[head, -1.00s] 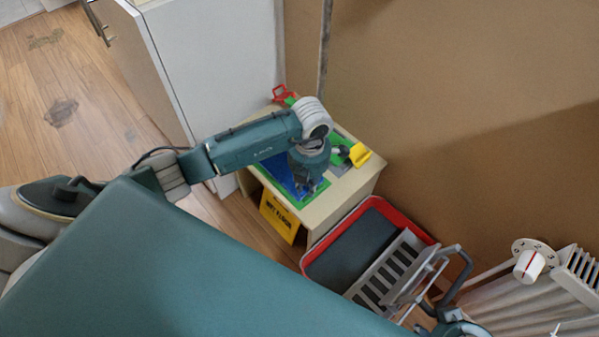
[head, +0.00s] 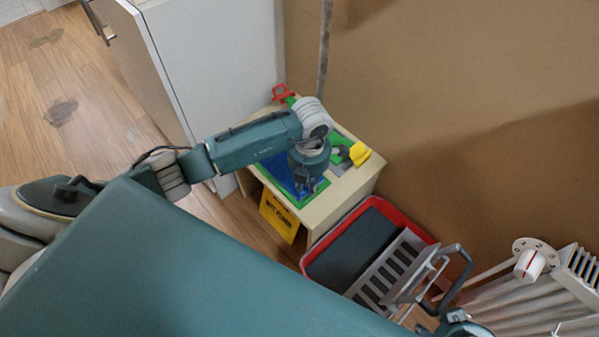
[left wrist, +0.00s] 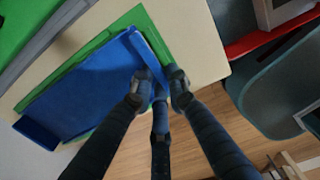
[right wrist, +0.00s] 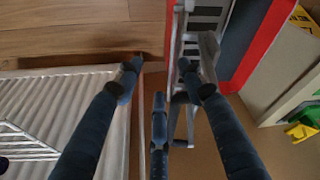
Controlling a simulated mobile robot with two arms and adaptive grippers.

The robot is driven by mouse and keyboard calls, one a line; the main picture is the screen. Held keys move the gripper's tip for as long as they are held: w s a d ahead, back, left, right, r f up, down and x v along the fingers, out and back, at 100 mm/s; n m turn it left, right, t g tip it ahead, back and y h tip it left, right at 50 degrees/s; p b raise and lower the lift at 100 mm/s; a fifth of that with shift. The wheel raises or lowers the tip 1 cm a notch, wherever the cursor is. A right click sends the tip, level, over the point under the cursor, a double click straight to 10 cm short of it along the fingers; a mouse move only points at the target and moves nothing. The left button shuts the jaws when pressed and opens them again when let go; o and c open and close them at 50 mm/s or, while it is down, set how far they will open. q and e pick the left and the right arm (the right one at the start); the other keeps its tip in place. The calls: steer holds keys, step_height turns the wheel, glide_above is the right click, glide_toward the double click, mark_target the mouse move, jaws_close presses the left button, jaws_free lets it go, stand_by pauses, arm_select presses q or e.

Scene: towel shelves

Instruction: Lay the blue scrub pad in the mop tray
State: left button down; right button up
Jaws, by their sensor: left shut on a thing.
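The blue scrub pad (left wrist: 85,90) lies on a green sheet on top of a low beige cabinet; it also shows in the head view (head: 277,172). My left gripper (left wrist: 158,84) points down at the pad's edge and is shut on a raised blue strip there. In the head view the left gripper (head: 308,186) partly hides the pad. The mop tray (head: 312,262), red-rimmed with a dark grey bed, stands on the floor right of the cabinet. My right gripper (right wrist: 160,80) is open and empty, near the tray's wringer.
A grey slotted wringer (head: 388,272) with a handle sits over the tray's right part. A yellow sign (head: 279,215) leans at the cabinet's front. Yellow and green items (head: 359,154) lie on its top. A white radiator (head: 540,285) is at the right.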

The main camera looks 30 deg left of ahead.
arm_select(q)
steer(key=c, duration=1.6)
jaws_free()
